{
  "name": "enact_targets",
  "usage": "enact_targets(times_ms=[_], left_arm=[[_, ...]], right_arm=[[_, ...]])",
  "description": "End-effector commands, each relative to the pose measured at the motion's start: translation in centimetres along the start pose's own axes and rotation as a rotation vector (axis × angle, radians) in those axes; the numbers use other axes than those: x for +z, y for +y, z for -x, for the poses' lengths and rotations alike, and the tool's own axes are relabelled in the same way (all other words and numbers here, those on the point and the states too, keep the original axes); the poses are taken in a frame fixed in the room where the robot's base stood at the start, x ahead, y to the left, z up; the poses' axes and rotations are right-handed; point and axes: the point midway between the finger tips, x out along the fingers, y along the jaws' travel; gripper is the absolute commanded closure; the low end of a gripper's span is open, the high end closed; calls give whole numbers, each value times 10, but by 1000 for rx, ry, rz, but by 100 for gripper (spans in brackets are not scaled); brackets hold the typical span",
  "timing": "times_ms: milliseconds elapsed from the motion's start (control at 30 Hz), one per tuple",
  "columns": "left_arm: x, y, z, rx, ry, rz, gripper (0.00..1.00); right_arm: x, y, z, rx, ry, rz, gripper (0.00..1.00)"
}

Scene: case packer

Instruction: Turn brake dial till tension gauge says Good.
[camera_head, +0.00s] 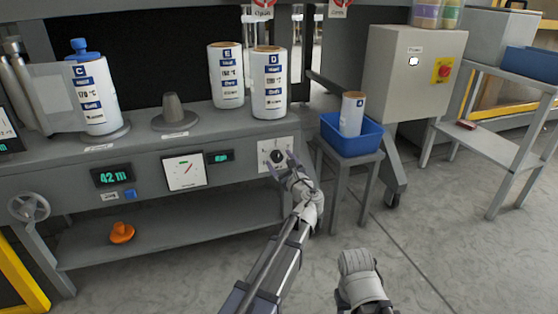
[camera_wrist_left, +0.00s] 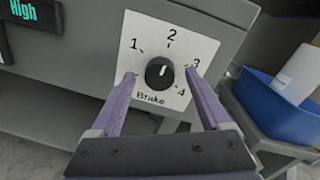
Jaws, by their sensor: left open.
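The black brake dial (camera_wrist_left: 159,72) sits on a white panel (camera_wrist_left: 180,44) marked 1 to 4 and "Brake". Its white mark points nearly straight up, towards 2. My left gripper (camera_wrist_left: 160,76) is open, with one finger on each side of the dial and visible gaps to it. In the head view the left gripper (camera_head: 282,162) is at the panel on the machine front. The tension gauge (camera_head: 184,171) has a red needle tilted up to the right. The small display beside it (camera_wrist_left: 22,10) reads "High". My right gripper (camera_head: 360,278) is low in front, its jaws unclear.
Labelled rolls C (camera_head: 92,95), E (camera_head: 226,76) and D (camera_head: 269,82) stand on the machine. A blue bin (camera_head: 350,137) holding roll A (camera_head: 352,113) is on a stand right of the dial panel. A handwheel (camera_head: 28,207) is at left. The floor in front is clear.

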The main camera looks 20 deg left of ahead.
Motion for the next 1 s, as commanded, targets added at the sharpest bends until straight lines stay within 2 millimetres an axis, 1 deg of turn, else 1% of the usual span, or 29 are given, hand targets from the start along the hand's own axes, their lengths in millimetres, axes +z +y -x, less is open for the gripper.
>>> enact_targets(times_ms=[33,133,467,1000], left_arm=[[0,0,-6,1,0,0,19],[0,0,-11,1,0,0,19],[0,0,-12,0,0,1,20],[0,0,-12,1,0,1,81]], right_arm=[[0,0,0,0,0,0,50],[0,0,0,0,0,0,50],[0,0,0,0,0,0,50],[0,0,0,0,0,0,50]])
